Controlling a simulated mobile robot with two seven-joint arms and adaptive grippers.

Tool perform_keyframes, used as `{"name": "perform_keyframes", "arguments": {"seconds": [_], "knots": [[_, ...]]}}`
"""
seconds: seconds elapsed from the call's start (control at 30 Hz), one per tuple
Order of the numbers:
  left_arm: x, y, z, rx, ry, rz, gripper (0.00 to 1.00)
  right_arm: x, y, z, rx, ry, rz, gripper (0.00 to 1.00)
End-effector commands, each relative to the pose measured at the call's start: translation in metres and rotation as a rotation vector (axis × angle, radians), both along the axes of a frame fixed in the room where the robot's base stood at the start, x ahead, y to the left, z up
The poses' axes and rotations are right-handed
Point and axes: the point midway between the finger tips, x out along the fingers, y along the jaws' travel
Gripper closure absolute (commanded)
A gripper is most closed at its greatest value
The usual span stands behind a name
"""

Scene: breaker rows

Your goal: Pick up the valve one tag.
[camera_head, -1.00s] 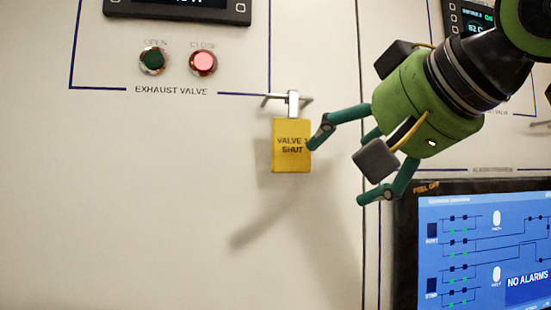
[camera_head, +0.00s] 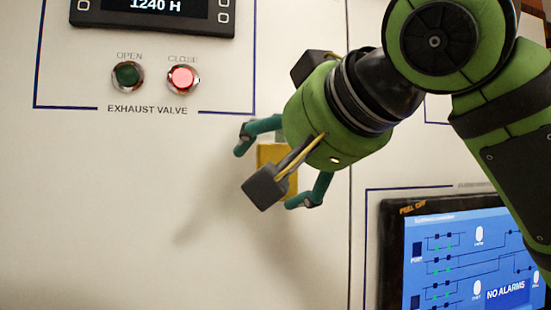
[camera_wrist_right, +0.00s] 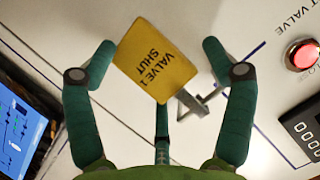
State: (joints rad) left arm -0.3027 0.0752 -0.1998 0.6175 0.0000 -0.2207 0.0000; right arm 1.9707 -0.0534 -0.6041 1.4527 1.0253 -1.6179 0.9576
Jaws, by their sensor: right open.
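The yellow valve one tag (camera_wrist_right: 155,62) hangs from a metal hook (camera_wrist_right: 194,103) on the panel; its text reads "VALVE 1 SHUT" in the right wrist view. I see gaps between the side fingers and the tag. My left gripper is not in view.
The green open button (camera_head: 128,76) and lit red close button (camera_head: 183,79) sit up and left of the tag. A display (camera_head: 155,10) is above them. A blue screen (camera_head: 470,262) reading "NO ALARMS" is at lower right. The panel below the tag is bare.

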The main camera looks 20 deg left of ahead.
Motion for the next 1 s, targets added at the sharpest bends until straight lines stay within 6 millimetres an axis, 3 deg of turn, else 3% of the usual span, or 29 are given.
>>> {"name": "perform_keyframes", "arguments": {"seconds": [0.1, 0.13, 0.2, 0.27, 0.73, 1.0], "knots": [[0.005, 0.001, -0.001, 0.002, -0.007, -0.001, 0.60, 0.000, 0.000, 0.000, 0.001, -0.001, 0.000, 0.16], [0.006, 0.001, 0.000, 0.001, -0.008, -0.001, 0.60, 0.000, 0.000, 0.000, 0.001, -0.001, 0.000, 0.24], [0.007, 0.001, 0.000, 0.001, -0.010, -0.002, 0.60, 0.000, 0.000, 0.000, 0.001, -0.001, 0.000, 0.52], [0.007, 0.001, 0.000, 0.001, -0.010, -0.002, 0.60, 0.000, 0.000, 0.000, 0.001, -0.001, 0.000, 0.73], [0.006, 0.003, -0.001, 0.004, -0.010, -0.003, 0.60, 0.000, 0.000, 0.001, 0.000, -0.001, -0.001, 0.73], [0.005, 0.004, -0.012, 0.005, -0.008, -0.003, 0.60, -0.003, -0.002, 0.014, 0.002, -0.002, -0.001, 0.73]]}}
